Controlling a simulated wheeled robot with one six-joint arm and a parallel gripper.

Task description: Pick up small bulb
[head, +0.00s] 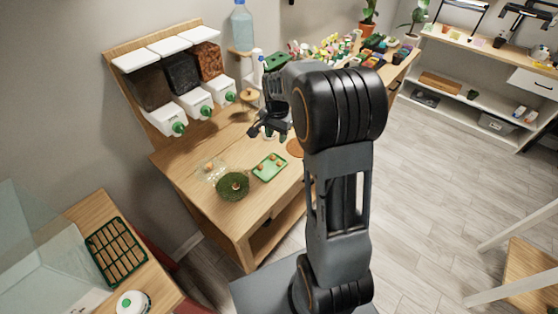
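Small brown, bulb-like things (274,167) lie on a green tray (262,177) on the wooden table. Another brown round thing (209,167) sits in a clear container to the left of the tray. They are too small here to tell which is the small bulb. My gripper (268,133) hangs above the table, behind the green tray in the picture and apart from it. Its dark fingers look spread, with nothing visible between them. My arm hides part of the table's right side.
A round dark green thing (233,186) lies in front of the clear container. Dispensers with green knobs (197,103) stand along the wall at the left. A blue bottle (242,25) stands on a small shelf behind. The table's front left is bare. Many small colourful items crowd its far end.

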